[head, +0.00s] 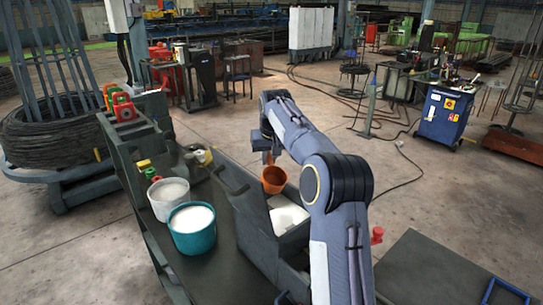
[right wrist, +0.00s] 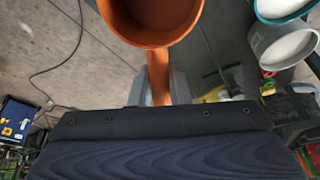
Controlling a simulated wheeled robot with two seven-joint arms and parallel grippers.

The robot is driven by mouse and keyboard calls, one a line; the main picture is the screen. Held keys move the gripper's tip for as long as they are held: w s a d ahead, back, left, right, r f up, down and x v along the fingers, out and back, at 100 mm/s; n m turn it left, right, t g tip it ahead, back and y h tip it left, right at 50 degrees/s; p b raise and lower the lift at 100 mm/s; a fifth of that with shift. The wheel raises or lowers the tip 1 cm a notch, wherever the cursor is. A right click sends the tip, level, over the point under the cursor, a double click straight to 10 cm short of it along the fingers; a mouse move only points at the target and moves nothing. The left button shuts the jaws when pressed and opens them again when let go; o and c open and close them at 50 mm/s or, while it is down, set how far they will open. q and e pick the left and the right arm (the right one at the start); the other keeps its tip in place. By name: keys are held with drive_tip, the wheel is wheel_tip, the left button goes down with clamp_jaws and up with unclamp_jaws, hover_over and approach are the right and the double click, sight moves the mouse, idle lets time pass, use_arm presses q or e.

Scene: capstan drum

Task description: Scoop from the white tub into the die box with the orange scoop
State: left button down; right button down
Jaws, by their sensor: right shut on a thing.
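My right gripper (head: 268,150) is shut on the handle of the orange scoop (head: 274,181). The scoop hangs above the die box, and its cup shows no powder. In the right wrist view my gripper (right wrist: 158,90) holds the handle below the orange scoop cup (right wrist: 152,15). The white tub (head: 157,211) stands on the dark bench at left with white powder in it. It also shows in the right wrist view (right wrist: 262,45). The die box (head: 257,232) is dark grey, open, and has white material inside; my arm hides part of it. My left gripper is not in view.
A teal tub (head: 192,242) of white powder stands beside the white tub. The dark bench (head: 225,275) has a raised left edge with red and green items (head: 124,107). A red knob (head: 377,235) is right of my arm. A blue cabinet (head: 441,117) stands farther off.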

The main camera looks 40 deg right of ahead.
drive_tip(key=shift+w+g, duration=0.35)
drive_tip(key=shift+g, duration=0.55)
drive_tip(key=shift+r, duration=0.1)
drive_tip(key=shift+s, duration=0.1)
